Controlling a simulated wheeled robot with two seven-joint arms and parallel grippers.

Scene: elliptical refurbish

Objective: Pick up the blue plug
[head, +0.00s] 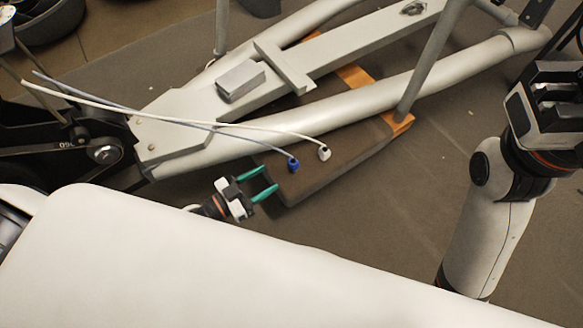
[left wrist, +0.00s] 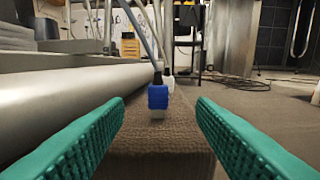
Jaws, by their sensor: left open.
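The blue plug (head: 294,164) hangs at the end of a grey-blue cable, beside the grey tube of the frame in the head view. In the left wrist view the blue plug (left wrist: 158,97) is near the middle, between my open fingers but farther off. My left gripper (head: 267,184) has green fingers, is open and empty, and is just left of and below the plug in the head view. A white plug (head: 324,153) on a white cable is right of the blue one; in the left wrist view it is mostly hidden behind it. My right gripper (head: 563,92) is at the right edge.
A brown padded block (head: 310,185) lies beneath the plugs. The light grey elliptical frame (head: 350,105) runs behind them, with a long tube (left wrist: 60,95) close on the left in the left wrist view. Grey floor (head: 400,220) is clear to the right.

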